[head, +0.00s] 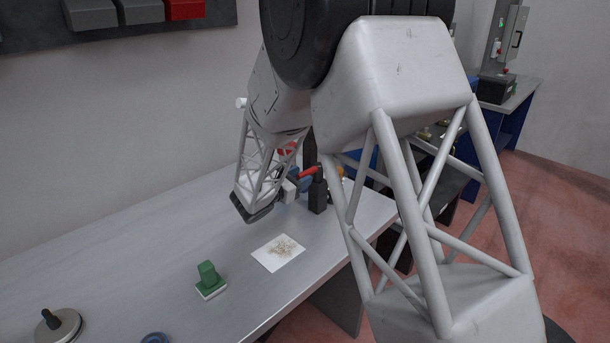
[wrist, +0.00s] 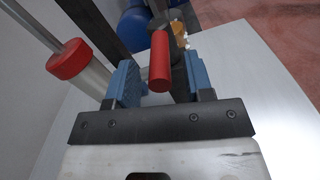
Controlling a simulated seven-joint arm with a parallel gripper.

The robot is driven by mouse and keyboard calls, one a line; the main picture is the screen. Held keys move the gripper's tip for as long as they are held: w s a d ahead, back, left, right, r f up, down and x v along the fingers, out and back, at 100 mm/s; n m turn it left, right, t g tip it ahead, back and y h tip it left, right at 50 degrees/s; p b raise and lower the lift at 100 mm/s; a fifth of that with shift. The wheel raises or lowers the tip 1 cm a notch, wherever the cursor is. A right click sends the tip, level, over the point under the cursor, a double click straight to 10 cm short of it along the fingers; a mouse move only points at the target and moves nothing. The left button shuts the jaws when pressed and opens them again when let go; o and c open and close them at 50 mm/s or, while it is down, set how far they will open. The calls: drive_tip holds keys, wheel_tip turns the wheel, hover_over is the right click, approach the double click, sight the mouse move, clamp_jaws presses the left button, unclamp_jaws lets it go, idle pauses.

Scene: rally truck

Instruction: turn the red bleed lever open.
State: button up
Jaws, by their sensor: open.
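The red bleed lever (wrist: 160,62) is a red cylindrical handle. In the wrist view it lies between the two blue fingers of my gripper (wrist: 162,80), with a visible gap on each side. My gripper is open and not closed on it. In the head view the lever (head: 309,171) shows as a short red bar near the top of a black upright block (head: 318,195). My gripper (head: 298,181) is beside it there, partly hidden by its own housing. The lever's pivot is hard to make out.
A red cap (wrist: 68,60) on a metal cylinder stands left of the fingers. A blue rounded body (wrist: 134,26) and a brass fitting (wrist: 180,36) lie beyond the lever. On the bench are a white sheet (head: 269,261), a green block (head: 208,274) and a round metal piece (head: 58,328).

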drive_tip(key=shift+x, duration=1.2)
drive_tip(key=shift+c, duration=0.4)
clamp_jaws()
